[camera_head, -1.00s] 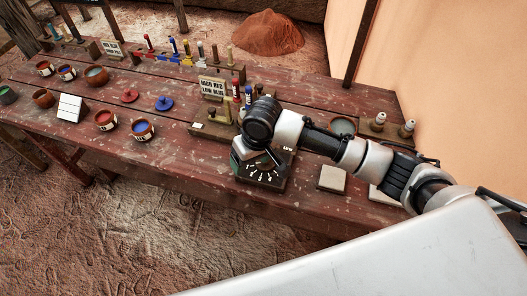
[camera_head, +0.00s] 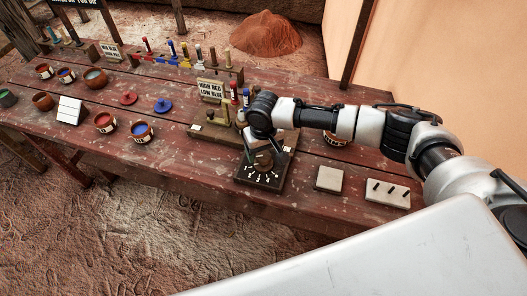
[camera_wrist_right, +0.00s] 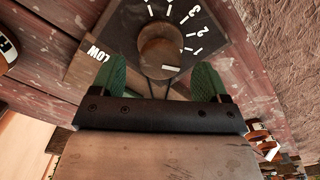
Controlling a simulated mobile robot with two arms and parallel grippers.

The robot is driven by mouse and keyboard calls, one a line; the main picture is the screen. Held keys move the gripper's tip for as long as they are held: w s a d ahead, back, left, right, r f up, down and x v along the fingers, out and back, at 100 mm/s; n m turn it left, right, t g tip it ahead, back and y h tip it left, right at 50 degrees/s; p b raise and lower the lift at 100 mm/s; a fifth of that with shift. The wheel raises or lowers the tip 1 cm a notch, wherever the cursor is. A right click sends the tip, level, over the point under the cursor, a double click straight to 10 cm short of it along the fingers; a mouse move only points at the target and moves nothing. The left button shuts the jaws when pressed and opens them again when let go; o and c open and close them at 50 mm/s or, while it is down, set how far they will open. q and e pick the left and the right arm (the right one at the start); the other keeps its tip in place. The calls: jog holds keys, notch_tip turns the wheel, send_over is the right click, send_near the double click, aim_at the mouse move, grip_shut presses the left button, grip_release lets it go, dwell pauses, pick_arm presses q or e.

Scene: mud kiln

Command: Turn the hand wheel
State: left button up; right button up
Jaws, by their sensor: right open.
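The hand wheel is a round brown knob (camera_head: 264,161) on a dark square dial plate (camera_head: 262,180) with white marks, near the table's front edge. In the right wrist view the knob (camera_wrist_right: 160,47) sits at top centre, with white numbers and the word LOW around it. My right gripper (camera_head: 258,152) is over the dial, pointing down. In the wrist view its two green fingers (camera_wrist_right: 157,75) are apart, one on each side of the knob's near edge, with nothing held. I cannot tell whether they touch it. My left gripper is out of view.
A white block (camera_head: 329,178) and a pale plate with dark pegs (camera_head: 387,191) lie right of the dial. Paint pots (camera_head: 142,132) and lids (camera_head: 163,105) stand to the left.

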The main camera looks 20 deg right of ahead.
jog(key=shift+f, duration=0.9)
jog(key=shift+c, duration=0.3)
jog(key=c, duration=0.9)
jog(key=shift+o, duration=0.2)
